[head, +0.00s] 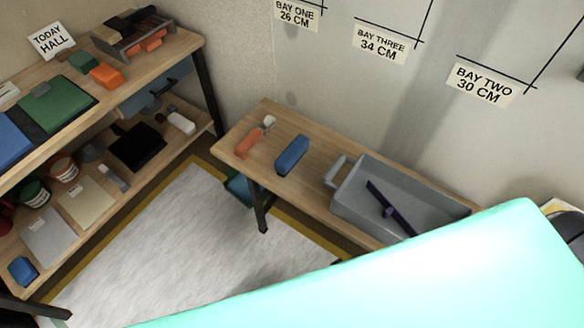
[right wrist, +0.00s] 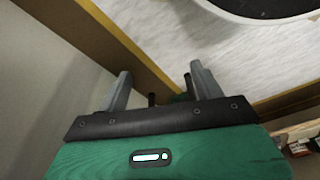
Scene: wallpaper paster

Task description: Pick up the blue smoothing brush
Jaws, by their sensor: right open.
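A blue block-shaped thing that looks like the smoothing brush (head: 292,155) lies on the wooden bench (head: 228,142) against the wall in the head view. It lies between an orange-handled tool (head: 249,143) and a grey tray (head: 345,205). Nothing holds it. My right gripper (right wrist: 158,77) shows in the right wrist view with its two fingers apart and nothing between them. The brush cannot be made out in that view. My left gripper is not in view.
The grey tray holds a dark purple tool (head: 392,210). A two-level shelf (head: 190,45) on the left carries boxes, tubs and sheets. A pale floor mat (head: 180,235) lies between shelf and bench. A large bright teal surface covers the lower right of the head view.

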